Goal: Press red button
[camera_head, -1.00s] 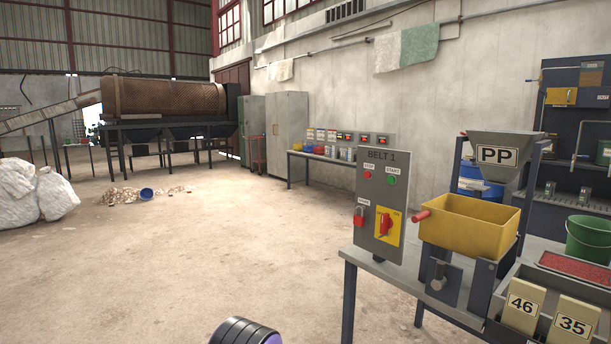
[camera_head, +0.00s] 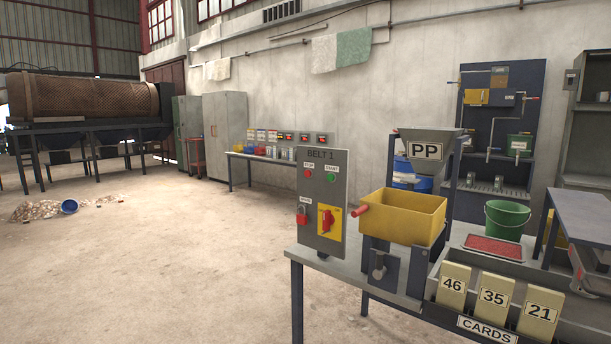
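A grey control panel (camera_head: 322,203) labelled BELT 1 stands upright at the left end of the near table. Its red button (camera_head: 307,173) is at the upper left, under a small label that seems to read STOP. A green button (camera_head: 331,177) labelled START is to its right. Lower down are a red padlock-like part (camera_head: 302,216) and a red rotary switch (camera_head: 326,220) on a yellow plate. Neither of my grippers is in view, and nothing touches the panel.
The near table (camera_head: 345,267) also bears a yellow bin (camera_head: 403,217), a PP hopper (camera_head: 427,146), a green bucket (camera_head: 507,219) and numbered cards (camera_head: 493,298). Open concrete floor lies left of it. A trommel drum (camera_head: 85,97) and cabinets (camera_head: 225,125) stand farther back.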

